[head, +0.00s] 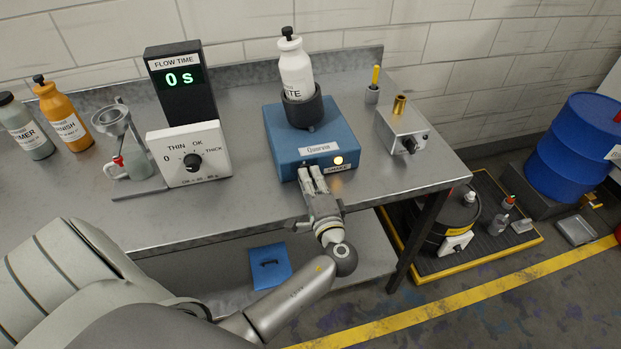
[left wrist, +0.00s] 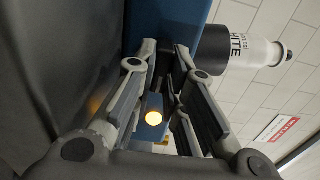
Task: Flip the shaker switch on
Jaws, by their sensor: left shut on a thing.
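The blue shaker (head: 290,158) stands on the metal bench, with a black cup (head: 302,108) on top. A white bottle (head: 295,72) with a black cap sits in the cup, slightly tilted in the picture. An orange lamp (head: 339,160) glows on the shaker's front, and it also glows in the left wrist view (left wrist: 153,108). My left gripper (head: 312,174) is at the shaker's front, left of the lamp. In the left wrist view its fingers (left wrist: 172,72) close around a dark part, seemingly the shaker switch. The fingers mostly hide the switch, so its position is unclear.
A flow time display (head: 180,88) reading 0 s and a white dial box (head: 188,155) stand left of the shaker. A grey box (head: 403,128) with a black knob stands right. Orange (head: 62,121) and grey-green (head: 25,128) bottles stand far left. The bench front is clear.

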